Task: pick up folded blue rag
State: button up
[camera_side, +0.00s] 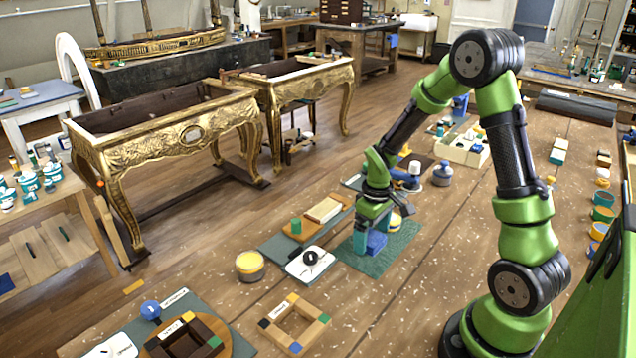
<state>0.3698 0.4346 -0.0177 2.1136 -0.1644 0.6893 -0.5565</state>
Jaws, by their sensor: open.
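The folded blue rag (376,243) is a small blue block-like bundle on a dark green mat (402,243) near the middle of the bench. My gripper (371,236) points down directly over the rag, its teal fingers low around it. The jaws are open. One finger shows on the rag's left side; the other is partly hidden by the rag and the gripper body. I cannot tell whether the fingers touch the rag.
Left of the mat are a white card with a black knob (310,258), a green cylinder on a wooden block (298,229) and a yellow-topped tin (250,266). A wooden square frame (295,324) lies in front. Bare bench lies to the right.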

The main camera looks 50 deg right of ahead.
aim_at(372, 237)
jog(key=shift+f, duration=0.15)
jog(key=c, duration=1.1)
notch_tip(372, 237, up, 10)
jog(key=o, duration=0.5)
jog(key=shift+c, duration=0.2)
jog(key=c, duration=0.4)
